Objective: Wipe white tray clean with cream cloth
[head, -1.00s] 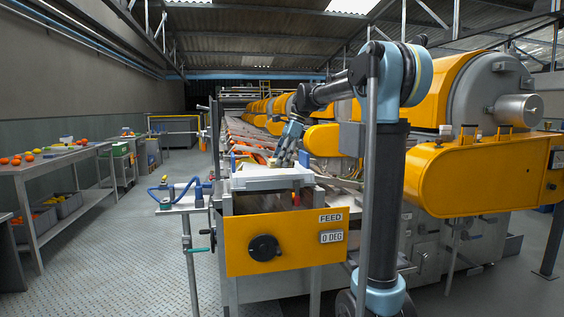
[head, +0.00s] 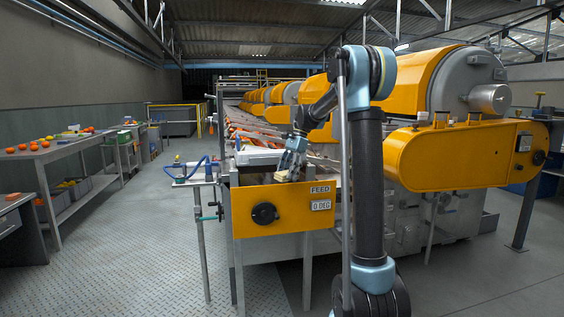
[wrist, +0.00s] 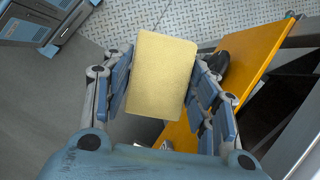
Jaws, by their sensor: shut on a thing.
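The white tray (head: 258,157) sits on top of the feed end of the conveyor, partly hidden behind my gripper. My gripper (head: 290,165) is over the front right part of the feed end, just behind the yellow FEED panel (head: 262,217). It is shut on the cream cloth (wrist: 160,78), which shows as a flat pale-yellow rectangle between the blue-grey fingers in the wrist view. In the head view the cloth (head: 283,177) is a small pale patch below the fingers. The tray does not show clearly in the wrist view.
A small side stand with a blue hose (head: 199,165) is left of the feed end. A long table with oranges (head: 50,150) stands along the left wall. Large yellow machine housings (head: 455,165) fill the right. The floor at the left is open.

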